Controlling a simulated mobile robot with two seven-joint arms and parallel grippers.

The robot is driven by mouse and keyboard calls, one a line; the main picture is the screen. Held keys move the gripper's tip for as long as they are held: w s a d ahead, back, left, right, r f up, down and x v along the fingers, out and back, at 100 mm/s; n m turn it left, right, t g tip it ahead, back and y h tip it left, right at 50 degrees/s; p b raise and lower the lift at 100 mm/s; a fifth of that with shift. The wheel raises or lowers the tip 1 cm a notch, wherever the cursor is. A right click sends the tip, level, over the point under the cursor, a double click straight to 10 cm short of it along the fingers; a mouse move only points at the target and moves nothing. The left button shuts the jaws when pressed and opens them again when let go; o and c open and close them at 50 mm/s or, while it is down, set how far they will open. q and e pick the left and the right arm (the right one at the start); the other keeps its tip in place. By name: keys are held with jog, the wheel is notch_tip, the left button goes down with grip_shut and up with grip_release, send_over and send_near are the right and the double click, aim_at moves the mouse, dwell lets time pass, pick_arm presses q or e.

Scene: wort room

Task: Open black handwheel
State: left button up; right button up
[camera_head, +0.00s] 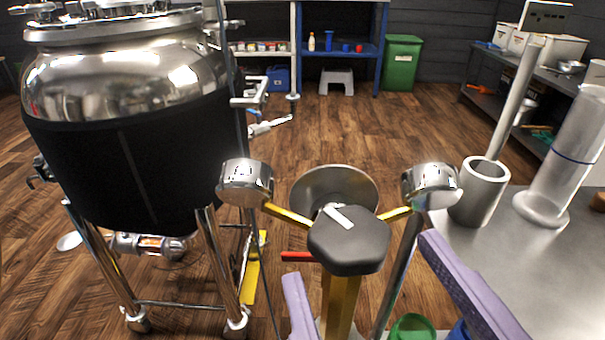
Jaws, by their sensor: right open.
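The black handwheel (350,250) looks like a black six-sided knob with a pale bar across its top. It stands at lower middle in the head view, above a yellow upright post. Yellow bars run from it towards a metal cap on the left (246,181) and one on the right (430,184). My right gripper (362,260) is open, with one lavender finger to the lower left of the knob and the other to its lower right. The fingers appear apart from the knob; their depth relative to it is hard to tell. My left gripper is not in view.
A large steel tank (120,140) with a black jacket stands close on the left. A grey table (540,270) with a metal cup (481,192) is on the right. Green (412,328) and blue (459,331) round things show at the bottom.

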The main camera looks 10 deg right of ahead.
aim_at(365, 263)
jog(key=n, duration=0.4)
jog(key=shift+s+r+n, duration=0.25)
jog(key=shift+s+n, duration=0.05)
jog(key=n, duration=0.2)
jog(key=shift+s+r+n+p, duration=0.1)
jog(key=shift+s+n+p, duration=0.1)
jog(key=shift+n+p, duration=0.2)
jog(key=w+n+p, duration=0.1)
jog(key=w+n, duration=0.1)
jog(key=n, duration=0.7)
jog(key=w+n+p, duration=0.1)
jog(key=n, duration=0.8)
jog(key=w+n+p, duration=0.1)
jog(key=w+n, duration=0.1)
jog(key=n, duration=0.6)
jog(key=shift+w+n, duration=0.35)
jog(key=shift+n, duration=0.05)
